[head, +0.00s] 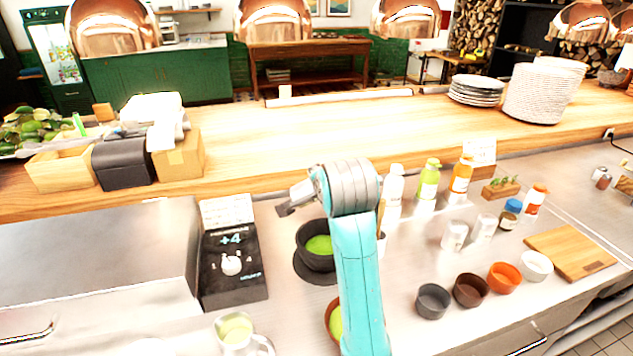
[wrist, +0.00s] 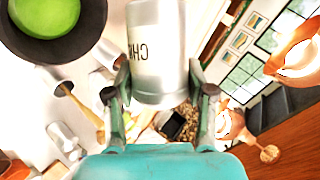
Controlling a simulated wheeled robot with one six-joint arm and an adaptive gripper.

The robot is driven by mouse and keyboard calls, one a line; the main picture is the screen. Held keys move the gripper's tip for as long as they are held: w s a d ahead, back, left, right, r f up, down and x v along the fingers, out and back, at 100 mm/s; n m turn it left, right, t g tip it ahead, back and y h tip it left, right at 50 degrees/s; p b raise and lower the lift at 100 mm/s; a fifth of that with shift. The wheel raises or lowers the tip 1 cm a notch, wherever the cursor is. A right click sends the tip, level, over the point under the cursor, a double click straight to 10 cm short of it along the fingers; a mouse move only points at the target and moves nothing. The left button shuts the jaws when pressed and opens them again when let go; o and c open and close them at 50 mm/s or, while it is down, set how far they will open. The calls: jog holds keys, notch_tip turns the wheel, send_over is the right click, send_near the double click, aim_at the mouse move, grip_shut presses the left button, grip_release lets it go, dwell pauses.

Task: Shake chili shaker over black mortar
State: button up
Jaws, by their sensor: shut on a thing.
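The chili shaker (wrist: 158,45) is a pale metallic cylinder with dark lettering starting "CH", seen in the wrist view. My gripper (wrist: 161,92) is shut on it, with one finger on each side. In the head view my gripper (head: 288,207) is mostly hidden by my wrist, and I cannot make out the shaker there. The black mortar (head: 302,261) holds something bright green and stands on the steel counter, below and slightly right of my gripper in the picture. Its dark rim also shows at the upper left of the wrist view (wrist: 93,32), beside the shaker.
A black scale (head: 233,265) stands left of the mortar. A brown bowl with green contents (head: 334,320) is half hidden by my arm. Bottles (head: 428,183), small metal tins (head: 454,235) and several small bowls (head: 433,301) stand right. A wooden shelf (head: 330,130) runs behind.

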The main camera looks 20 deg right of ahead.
jog(key=f+m+y, duration=0.1)
jog(key=f+m+t+y, duration=0.1)
jog(key=shift+w+a+f, duration=0.1)
jog(key=shift+a+f, duration=0.2)
jog(key=shift+a, duration=0.05)
jog(key=f+m+y, duration=0.1)
jog(key=m+t+y, duration=0.1)
jog(key=m+y, duration=0.1)
jog(key=shift+a+f+t, duration=0.2)
jog(key=shift+f+t, duration=0.1)
jog(key=shift+f, duration=0.05)
jog(key=m+t, duration=0.1)
jog(key=m, duration=0.1)
jog(key=f+m+t+y, duration=0.1)
jog(key=m, duration=0.1)
jog(key=f+m+t+y, duration=0.1)
jog(key=shift+d+m+t, duration=0.3)
jog(key=shift+m+t, duration=0.1)
dwell(0.4)
